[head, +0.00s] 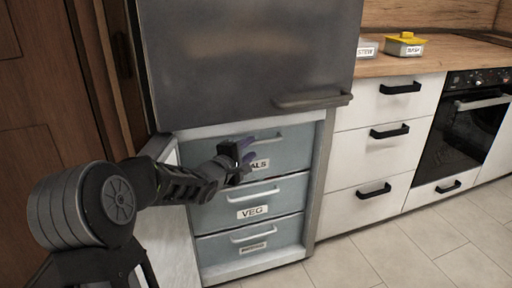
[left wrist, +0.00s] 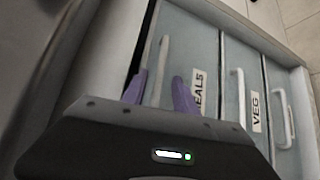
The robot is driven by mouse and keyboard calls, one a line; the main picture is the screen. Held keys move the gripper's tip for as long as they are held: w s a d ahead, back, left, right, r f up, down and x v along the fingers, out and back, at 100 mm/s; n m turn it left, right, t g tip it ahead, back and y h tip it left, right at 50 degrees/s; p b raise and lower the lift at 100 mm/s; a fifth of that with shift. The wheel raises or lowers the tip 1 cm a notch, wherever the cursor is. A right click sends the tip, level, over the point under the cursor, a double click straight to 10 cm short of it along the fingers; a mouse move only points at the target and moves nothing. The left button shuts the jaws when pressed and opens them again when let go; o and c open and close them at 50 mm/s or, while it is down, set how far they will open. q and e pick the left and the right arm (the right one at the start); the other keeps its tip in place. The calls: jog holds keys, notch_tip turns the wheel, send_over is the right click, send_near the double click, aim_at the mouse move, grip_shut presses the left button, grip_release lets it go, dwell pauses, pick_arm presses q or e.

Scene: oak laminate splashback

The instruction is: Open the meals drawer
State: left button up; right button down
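The meals drawer (head: 293,151) is the top one of three blue-grey drawers and looks shut. Its label (left wrist: 199,92) is partly covered by my gripper in the head view, where "ALS" shows. Its pale bar handle (left wrist: 163,56) is partly hidden in the head view. My left gripper (head: 243,155) is in front of this drawer, at the handle. In the left wrist view its purple fingers (left wrist: 159,93) are apart, with the handle in line with the gap between them. I cannot tell if they touch it. My right gripper is out of view.
The veg drawer (head: 285,199) and a bottom drawer (head: 280,238) with an unclear label lie below. A pale open door panel (head: 165,232) stands at the left. A grey upper door (head: 240,60) is shut above. White cabinets (head: 370,150) and an oven (head: 455,130) stand right; the tiled floor (head: 400,245) is clear.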

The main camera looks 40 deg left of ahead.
aim_at(257, 143)
pick_arm(q)
jog(key=b+x, duration=0.1)
jog(key=x, duration=0.4)
grip_shut()
dwell(0.3)
jog(key=shift+f, duration=0.1)
dwell(0.9)
